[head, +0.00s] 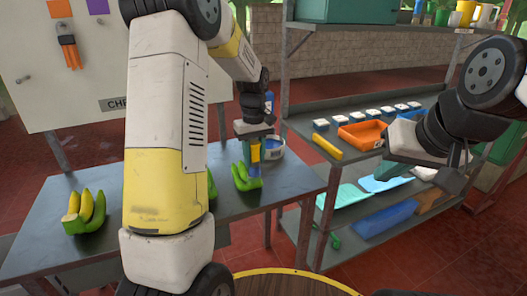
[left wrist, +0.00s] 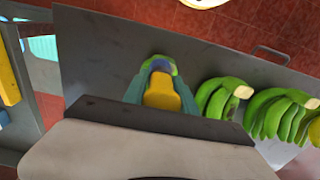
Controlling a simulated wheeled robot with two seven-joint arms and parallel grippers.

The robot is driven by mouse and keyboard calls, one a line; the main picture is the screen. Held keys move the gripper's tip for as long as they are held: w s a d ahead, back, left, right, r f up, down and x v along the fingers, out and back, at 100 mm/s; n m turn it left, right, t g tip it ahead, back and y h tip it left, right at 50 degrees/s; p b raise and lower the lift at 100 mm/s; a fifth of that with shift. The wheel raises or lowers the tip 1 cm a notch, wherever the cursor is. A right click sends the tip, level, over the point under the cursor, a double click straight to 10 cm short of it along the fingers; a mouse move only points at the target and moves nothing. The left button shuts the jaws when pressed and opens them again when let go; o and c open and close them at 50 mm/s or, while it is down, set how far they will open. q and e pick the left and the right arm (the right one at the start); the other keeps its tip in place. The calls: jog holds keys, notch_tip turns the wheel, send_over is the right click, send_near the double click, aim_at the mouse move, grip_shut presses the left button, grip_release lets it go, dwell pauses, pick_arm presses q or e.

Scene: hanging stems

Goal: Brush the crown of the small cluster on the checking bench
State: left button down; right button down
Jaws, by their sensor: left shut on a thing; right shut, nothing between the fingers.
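A small green banana cluster (head: 246,183) lies right below the brush. My right gripper (head: 455,180) is shut and empty by the shelf at right.
Two larger green clusters (left wrist: 222,98) (left wrist: 283,112) lie beside the brush. A yellow-green cluster (head: 85,212) lies at the bench's left. A shelf rack (head: 350,112) with an orange crate (head: 362,134) stands to the right.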

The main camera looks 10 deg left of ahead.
pick_arm(q)
jog(key=shift+s+a, duration=0.45)
jog(key=shift+a, duration=0.25)
jog(key=shift+d, duration=0.1)
jog(key=shift+w+d, duration=0.6)
jog(key=shift+d, duration=0.25)
jog(key=shift+s+a, duration=0.1)
jog(key=shift+a, duration=0.05)
jog(key=shift+s+a+r, duration=0.1)
jog(key=shift+s+a, duration=0.4)
jog(key=shift+a, duration=0.3)
jog(key=shift+d, duration=0.1)
